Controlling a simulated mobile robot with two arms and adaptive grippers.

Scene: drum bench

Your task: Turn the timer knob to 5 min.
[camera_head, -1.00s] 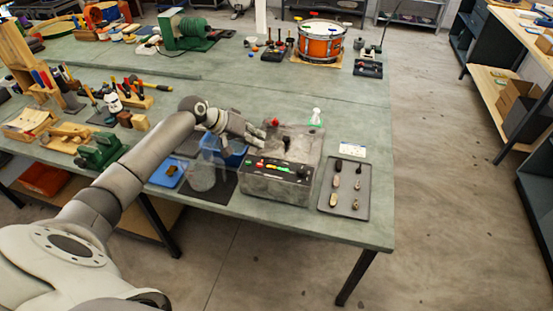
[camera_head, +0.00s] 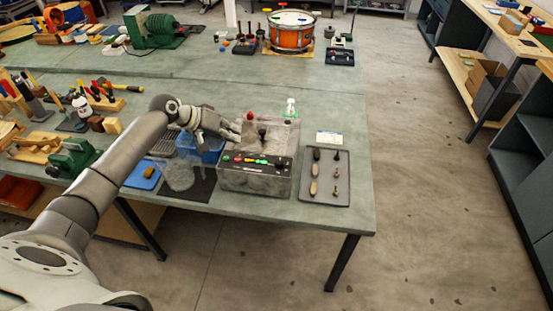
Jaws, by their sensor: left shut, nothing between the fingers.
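A grey box-shaped machine (camera_head: 282,182) stands near the front edge of the green bench. Its dark front panel carries a row of small coloured controls (camera_head: 262,161) in red, yellow and green. A red knob (camera_head: 250,116) and a black upright handle (camera_head: 262,133) show at its top. Which control is the timer knob, and its scale, are too small to tell. My left gripper (camera_head: 236,132) is shut and empty beside the machine's upper left, close to the black handle. Whether it touches anything cannot be told. My right gripper is not in view.
A grey tray (camera_head: 343,194) with several small brushes or tools lies right of the machine. A blue bin (camera_head: 211,151) and a clear container (camera_head: 180,177) stand left of it. A small white bottle (camera_head: 291,105) stands behind. An orange drum (camera_head: 291,37) sits at the back.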

